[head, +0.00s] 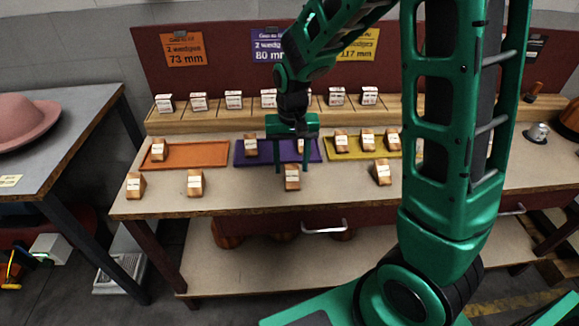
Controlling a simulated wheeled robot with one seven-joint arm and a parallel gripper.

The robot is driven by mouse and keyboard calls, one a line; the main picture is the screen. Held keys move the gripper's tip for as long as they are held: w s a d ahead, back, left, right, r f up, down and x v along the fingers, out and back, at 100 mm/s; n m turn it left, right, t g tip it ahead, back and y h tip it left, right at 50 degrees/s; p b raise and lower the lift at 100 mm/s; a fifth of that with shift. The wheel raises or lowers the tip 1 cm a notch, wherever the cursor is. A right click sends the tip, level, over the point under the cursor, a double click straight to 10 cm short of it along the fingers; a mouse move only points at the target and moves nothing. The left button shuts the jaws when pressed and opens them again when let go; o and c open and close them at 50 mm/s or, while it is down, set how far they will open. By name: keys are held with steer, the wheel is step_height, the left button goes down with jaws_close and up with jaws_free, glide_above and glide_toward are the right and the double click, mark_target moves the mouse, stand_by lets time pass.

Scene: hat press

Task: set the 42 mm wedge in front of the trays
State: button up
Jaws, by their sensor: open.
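Three flat trays lie on the bench: orange (212,153), purple (266,158) and yellow (350,156). The orange tray holds one wooden wedge (159,151). The yellow tray holds three wedges. The purple tray holds a wedge (250,147) and another partly hidden behind my gripper. Loose wedges stand in front of the trays: two at the left (135,185) (195,183), one at the middle (292,179) and one at the right (382,173). The labels are too small to read, so I cannot tell the 42 mm wedge. My gripper (291,170) is open, pointing down, its fingers on either side of the middle wedge; contact is unclear.
A wooden rack (180,122) with several white-labelled blocks runs behind the trays. Signs read 73, 80 and 117 mm. The bench front (245,198) has free room between the loose wedges. A pink hat (22,125) lies on the left table. My arm hides part of the right.

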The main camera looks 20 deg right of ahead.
mark_target(292, 165)
step_height(292, 165, up, 10)
steer(key=r, duration=0.1)
steer(key=s+d+r+m, duration=0.2)
steer(key=s+d, duration=1.2)
steer(key=s, duration=0.5)
steer(key=s+d+f, duration=0.1)
steer(key=s+d, duration=0.1)
steer(key=s, duration=0.4)
steer(key=shift+s+d+f+m, duration=0.25)
steer(key=shift+s+f+m, duration=0.05)
steer(key=shift+s+m, duration=0.1)
